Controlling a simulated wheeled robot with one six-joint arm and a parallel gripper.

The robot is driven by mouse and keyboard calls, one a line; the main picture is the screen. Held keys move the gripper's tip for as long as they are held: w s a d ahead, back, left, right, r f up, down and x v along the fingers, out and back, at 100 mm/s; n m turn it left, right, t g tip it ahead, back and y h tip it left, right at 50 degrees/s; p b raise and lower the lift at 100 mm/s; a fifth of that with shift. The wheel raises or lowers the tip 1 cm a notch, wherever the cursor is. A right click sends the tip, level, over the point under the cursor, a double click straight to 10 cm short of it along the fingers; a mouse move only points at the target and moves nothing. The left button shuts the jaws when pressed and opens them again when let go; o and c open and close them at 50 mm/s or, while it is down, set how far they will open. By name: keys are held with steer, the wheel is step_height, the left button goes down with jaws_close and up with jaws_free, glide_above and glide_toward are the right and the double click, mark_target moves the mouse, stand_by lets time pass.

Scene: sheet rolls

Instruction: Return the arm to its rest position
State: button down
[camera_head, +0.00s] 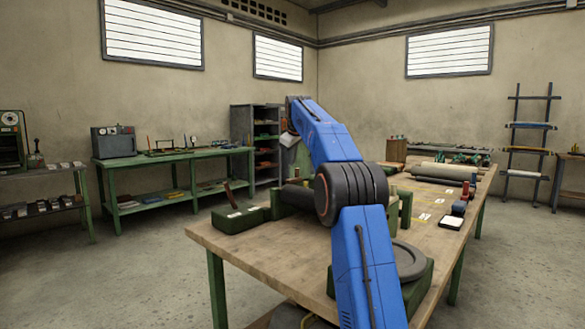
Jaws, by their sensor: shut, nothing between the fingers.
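My blue arm (366,265) rises from the bottom of the head view to a dark ribbed elbow joint (350,190). From there a blue link (325,135) runs up and to the left, with its far end in front of the grey shelf cabinet. The gripper itself cannot be made out; it is hidden behind the arm's far end. No object is seen held by the arm. The arm is above the wooden workbench (265,253), and its elbow covers part of the green fixtures on it.
On the bench are a green block (240,219), a grey round plate (408,262), a pale roll (446,172) and small red and dark items (459,208). A green table (170,157) and a grey cabinet (241,127) stand behind. The floor (150,270) at left is clear.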

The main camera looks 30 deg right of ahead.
steer(key=s+a+r+m, duration=0.1)
steer(key=s+a+r, duration=0.1)
steer(key=s+a, duration=1.1)
steer(key=s+a+f+m+g+y, duration=0.1)
steer(key=s+a+f, duration=0.2)
steer(key=s, duration=0.6)
steer(key=s+a+f+y, duration=0.1)
steer(key=s+a+f, duration=0.25)
steer(key=s, duration=0.65)
steer(key=s+a+f+m, duration=0.1)
steer(key=s+a+f, duration=0.3)
steer(key=s+f, duration=0.9)
steer(key=s+a+f+m+g, duration=0.1)
steer(key=s+a+f, duration=0.3)
steer(key=s+f, duration=0.9)
steer(key=s+m, duration=0.1)
steer(key=s, duration=0.4)
steer(key=shift+s+f+y, duration=0.2)
steer(key=shift+f+y, duration=0.1)
